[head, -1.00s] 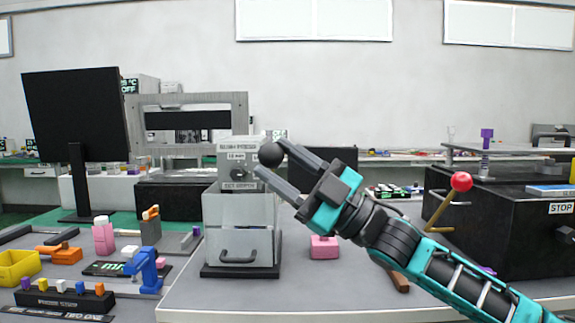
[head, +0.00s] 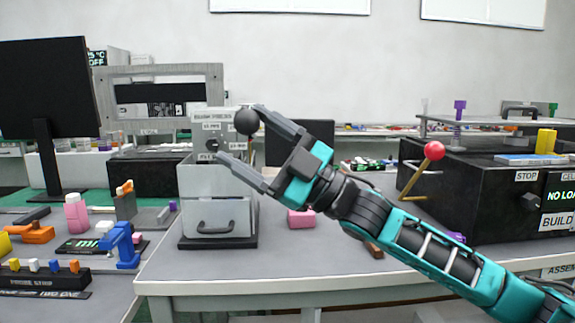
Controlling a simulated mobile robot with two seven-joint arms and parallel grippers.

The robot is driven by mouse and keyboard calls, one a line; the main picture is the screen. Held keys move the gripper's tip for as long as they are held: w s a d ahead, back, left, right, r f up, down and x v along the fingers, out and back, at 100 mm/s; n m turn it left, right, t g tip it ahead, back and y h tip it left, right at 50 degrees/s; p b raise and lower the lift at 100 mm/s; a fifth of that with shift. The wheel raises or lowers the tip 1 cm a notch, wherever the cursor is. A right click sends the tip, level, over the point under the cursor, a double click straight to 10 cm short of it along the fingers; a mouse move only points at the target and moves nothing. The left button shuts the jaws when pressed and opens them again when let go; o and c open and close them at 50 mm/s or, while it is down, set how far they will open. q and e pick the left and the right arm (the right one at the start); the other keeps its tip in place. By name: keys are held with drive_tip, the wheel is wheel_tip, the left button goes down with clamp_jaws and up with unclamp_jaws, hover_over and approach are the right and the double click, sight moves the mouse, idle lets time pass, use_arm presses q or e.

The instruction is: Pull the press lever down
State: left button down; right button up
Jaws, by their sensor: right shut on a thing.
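The press (head: 217,195) is a grey-white box machine with a handle on its front, standing on the table. The lever's black ball knob (head: 246,121) shows at the upper right of the press, level with its top labels. The lever's arm cannot be made out. My right gripper (head: 238,134) comes in from the lower right. Its upper finger lies beside the knob and its lower finger reaches across the front of the press. My left gripper is out of view.
A pink block (head: 301,219) lies on the table right of the press. A black box (head: 480,200) with a red-knobbed lever (head: 434,151) stands at the right. A monitor (head: 50,100) and small coloured items fill the left side.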

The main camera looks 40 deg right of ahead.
drive_tip(key=b+v, duration=0.2)
drive_tip(key=v, duration=1.2)
drive_tip(key=shift+s+a, duration=0.2)
drive_tip(key=shift+s, duration=0.35)
idle(0.4)
drive_tip(key=shift+p, duration=0.35)
idle(0.3)
